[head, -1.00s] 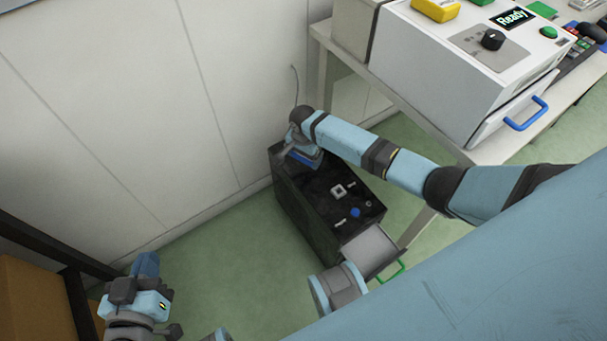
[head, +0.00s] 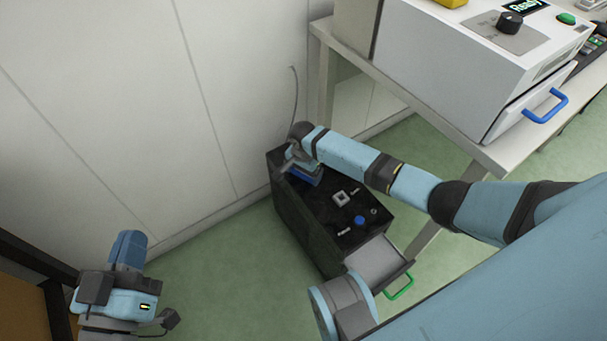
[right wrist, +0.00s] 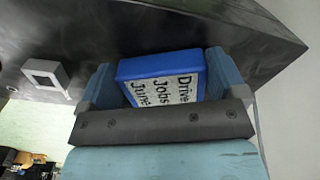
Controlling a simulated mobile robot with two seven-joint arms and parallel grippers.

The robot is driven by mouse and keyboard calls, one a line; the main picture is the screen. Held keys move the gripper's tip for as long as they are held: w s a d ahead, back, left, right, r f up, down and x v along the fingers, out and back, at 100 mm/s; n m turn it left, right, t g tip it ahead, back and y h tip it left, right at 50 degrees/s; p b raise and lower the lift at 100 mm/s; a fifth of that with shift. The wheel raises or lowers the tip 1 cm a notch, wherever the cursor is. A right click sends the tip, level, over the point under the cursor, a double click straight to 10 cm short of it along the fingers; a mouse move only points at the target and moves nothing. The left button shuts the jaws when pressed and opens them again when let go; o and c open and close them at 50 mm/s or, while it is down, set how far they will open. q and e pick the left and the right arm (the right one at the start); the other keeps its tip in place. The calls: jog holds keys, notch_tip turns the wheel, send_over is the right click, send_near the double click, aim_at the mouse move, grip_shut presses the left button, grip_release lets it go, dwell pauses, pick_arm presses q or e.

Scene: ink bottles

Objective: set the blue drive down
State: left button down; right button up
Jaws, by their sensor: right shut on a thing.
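The blue drive (head: 306,177) is at the far left end of the black cabinet's top (head: 312,200). In the right wrist view the drive (right wrist: 150,66) shows a white label reading "Drive Jobs June". My right gripper (right wrist: 163,80) is shut on it, with a light blue finger on each side. In the head view my right gripper (head: 303,163) is over the cabinet top and partly covers the drive. I cannot tell whether the drive touches the surface. My left gripper (head: 130,318) is at the lower left, away from the cabinet; its jaws do not show clearly.
The cabinet top also bears a square grey socket (head: 341,199) and a blue button (head: 359,221). Its drawer (head: 378,262), with a green handle (head: 400,288), is open. A white wall (head: 120,100) stands behind. A table with a white machine (head: 450,70) is at the right.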

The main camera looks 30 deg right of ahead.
jog(key=o, duration=0.7)
jog(key=shift+f, duration=0.15)
notch_tip(320, 180, up, 5)
jog(key=p, duration=0.5)
jog(key=shift+f, duration=0.2)
notch_tip(320, 180, up, 2)
jog(key=p, duration=0.2)
jog(key=shift+r+p, duration=0.2)
jog(key=shift+p, duration=0.2)
pick_arm(q)
jog(key=s+a+f+g+y+p, duration=0.2)
jog(key=a+f+g+y+p, duration=0.3)
jog(key=f, duration=0.3)
jog(key=shift+s+a+p, duration=0.35)
jog(key=shift+a+p, duration=0.3)
pick_arm(e)
jog(key=shift+r, duration=2.75)
jog(key=shift+f, duration=0.1)
